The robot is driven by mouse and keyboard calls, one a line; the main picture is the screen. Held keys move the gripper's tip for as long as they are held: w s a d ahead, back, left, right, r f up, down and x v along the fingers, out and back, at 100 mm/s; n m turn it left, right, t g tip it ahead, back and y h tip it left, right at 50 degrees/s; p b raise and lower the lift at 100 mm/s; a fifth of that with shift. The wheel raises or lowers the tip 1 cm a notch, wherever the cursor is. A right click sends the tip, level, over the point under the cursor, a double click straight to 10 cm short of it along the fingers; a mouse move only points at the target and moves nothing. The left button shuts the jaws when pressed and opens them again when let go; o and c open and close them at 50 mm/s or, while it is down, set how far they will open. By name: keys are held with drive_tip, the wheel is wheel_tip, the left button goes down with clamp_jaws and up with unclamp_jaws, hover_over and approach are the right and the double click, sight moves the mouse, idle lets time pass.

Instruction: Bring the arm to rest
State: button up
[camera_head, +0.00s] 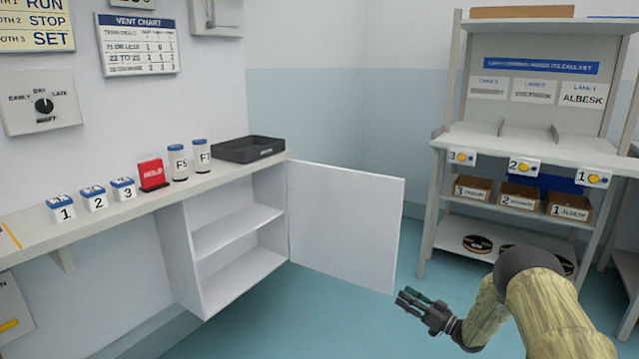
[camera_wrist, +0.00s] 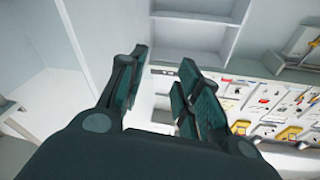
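My gripper (camera_head: 418,303) is in the lower right of the head view, at the end of my arm, which is bent and reaches in from the bottom right. It is in the air in front of the open white cabinet door (camera_head: 346,226), near its lower right corner. In the wrist view my gripper (camera_wrist: 160,90) has its two dark fingers spread apart, with nothing between them. Whether it touches the door cannot be told, though a gap shows in the head view.
An open, empty cabinet (camera_head: 235,240) hangs under the left shelf. The shelf holds numbered jars (camera_head: 95,199), a red HOLD block (camera_head: 152,175) and a black tray (camera_head: 248,149). A rack (camera_head: 530,135) with labelled boxes (camera_head: 520,197) stands at right. Blue floor between is clear.

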drive_tip(key=s+a+f+m+g+h, duration=0.1)
drive_tip(key=s+a+f+m+h, duration=0.15)
drive_tip(key=s+f, duration=0.45)
drive_tip(key=s+a+f+m+g+h, duration=0.1)
drive_tip(key=s+a+f+m+h, duration=0.1)
drive_tip(key=s+f+h, duration=0.35)
drive_tip(key=s+a+f+m+g+h, duration=0.1)
drive_tip(key=s+a+f+m+h, duration=0.1)
drive_tip(key=s+f, duration=0.65)
drive_tip(key=s+f+g+h, duration=0.1)
drive_tip(key=s+g+h, duration=0.45)
drive_tip(key=s, duration=2.75)
drive_tip(key=s+r+g, duration=0.3)
drive_tip(key=s+g, duration=0.2)
drive_tip(key=s, duration=0.6)
wheel_tip(320, 180, up, 31)
drive_tip(key=p, duration=3)
drive_tip(key=shift+m+y+p, duration=0.35)
